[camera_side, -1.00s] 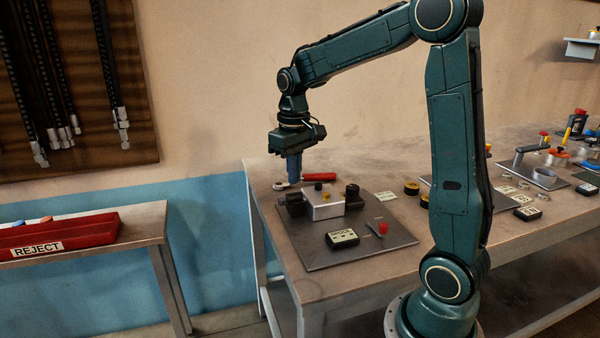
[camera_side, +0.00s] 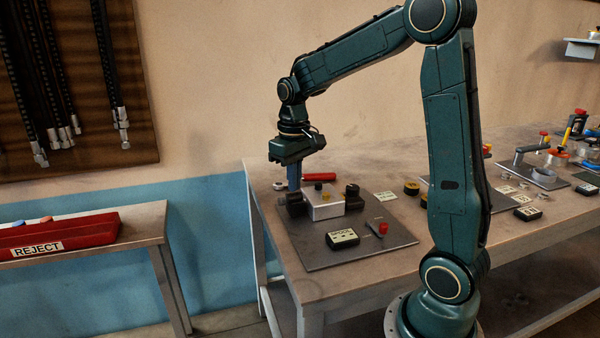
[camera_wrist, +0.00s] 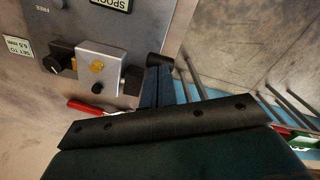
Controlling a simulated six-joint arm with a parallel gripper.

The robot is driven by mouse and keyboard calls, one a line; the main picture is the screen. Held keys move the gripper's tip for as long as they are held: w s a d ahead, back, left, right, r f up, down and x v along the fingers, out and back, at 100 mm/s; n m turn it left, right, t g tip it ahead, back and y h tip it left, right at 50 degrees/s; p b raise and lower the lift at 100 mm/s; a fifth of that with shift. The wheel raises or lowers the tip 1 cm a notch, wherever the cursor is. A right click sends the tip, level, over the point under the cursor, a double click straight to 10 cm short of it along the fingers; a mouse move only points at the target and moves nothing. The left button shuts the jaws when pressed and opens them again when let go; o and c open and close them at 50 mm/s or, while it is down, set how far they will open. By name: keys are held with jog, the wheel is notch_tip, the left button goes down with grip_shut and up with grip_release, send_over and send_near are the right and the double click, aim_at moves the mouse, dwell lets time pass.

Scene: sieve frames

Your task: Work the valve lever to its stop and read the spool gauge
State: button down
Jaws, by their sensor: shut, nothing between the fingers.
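The valve is a silvery block (camera_side: 324,207) with black ends and a yellow knob, on a dark plate (camera_side: 330,258). It also shows in the wrist view (camera_wrist: 100,65). A short grey lever with a red knob (camera_side: 383,228) stands front right on the plate. The black gauge box labelled SPOOL (camera_side: 342,239) lies near the plate's front; its reading is illegible.
A red-handled tool (camera_side: 319,177) lies behind the block, partly hidden by my gripper. Black round parts (camera_side: 411,188) and a small card (camera_side: 385,196) lie to the right. A red REJECT tray (camera_side: 60,233) is on a separate bench at left.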

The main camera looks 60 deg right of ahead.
jog(key=shift+f, duration=0.45)
